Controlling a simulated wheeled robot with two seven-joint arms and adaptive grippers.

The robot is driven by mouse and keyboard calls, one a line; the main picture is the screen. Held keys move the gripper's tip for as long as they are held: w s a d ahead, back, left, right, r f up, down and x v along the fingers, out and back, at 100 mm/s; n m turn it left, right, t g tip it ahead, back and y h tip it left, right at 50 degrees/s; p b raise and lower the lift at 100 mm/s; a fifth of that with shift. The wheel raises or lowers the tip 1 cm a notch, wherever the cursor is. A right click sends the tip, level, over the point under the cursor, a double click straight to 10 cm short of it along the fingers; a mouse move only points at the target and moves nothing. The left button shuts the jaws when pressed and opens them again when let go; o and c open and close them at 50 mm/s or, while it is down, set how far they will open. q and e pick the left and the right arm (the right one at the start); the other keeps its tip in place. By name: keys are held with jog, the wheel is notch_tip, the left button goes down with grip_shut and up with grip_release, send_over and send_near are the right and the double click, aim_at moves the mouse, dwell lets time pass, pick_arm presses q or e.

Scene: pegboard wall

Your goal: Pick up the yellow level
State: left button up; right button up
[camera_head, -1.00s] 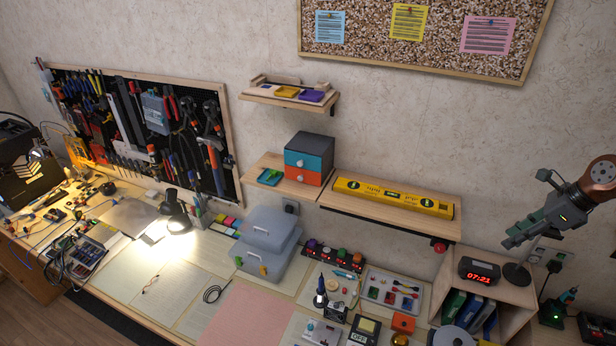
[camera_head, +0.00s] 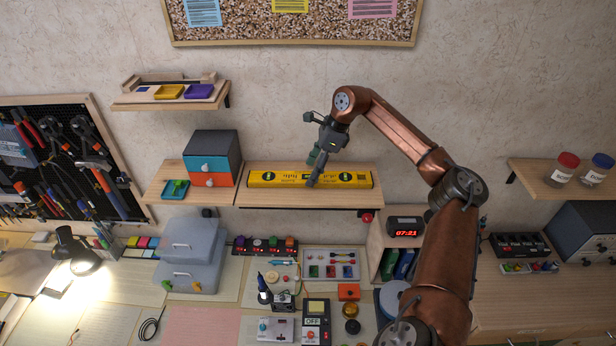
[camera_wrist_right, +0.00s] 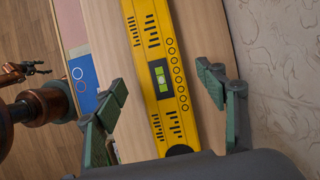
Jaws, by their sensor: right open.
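The yellow level (camera_head: 275,179) lies flat along the wooden wall shelf (camera_head: 300,198) in the head view. My right gripper (camera_head: 317,168) is over the right-of-middle part of the level and hides some of it. In the right wrist view the level (camera_wrist_right: 152,50) runs between the spread green-grey fingers of the right gripper (camera_wrist_right: 163,82). The fingers are open, one on each side, and no grip shows. A copper arm with dark fingers, my left gripper (camera_wrist_right: 25,72), shows small at the left of the wrist view; its opening is unclear.
A blue and orange drawer box (camera_head: 212,160) stands just left of the level. A small upper shelf (camera_head: 170,100) is above left. Below are grey cases (camera_head: 190,255), a clock (camera_head: 405,227) and a cluttered bench. The wall beside the level is close.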

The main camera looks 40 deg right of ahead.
jog(key=shift+w+a+f, duration=0.2)
jog(key=shift+f, duration=0.35)
pick_arm(q)
jog(key=shift+s+r, duration=0.1)
jog(key=shift+r, duration=0.25)
pick_arm(e)
jog(key=shift+s+f, duration=0.1)
jog(key=shift+f, duration=0.35)
jog(key=c, duration=0.3)
jog(key=shift+d, duration=0.1)
jog(key=c, duration=0.3)
pick_arm(q)
jog(key=shift+w, duration=0.25)
pick_arm(e)
jog(key=c, duration=0.9)
jog(key=shift+r, duration=0.1)
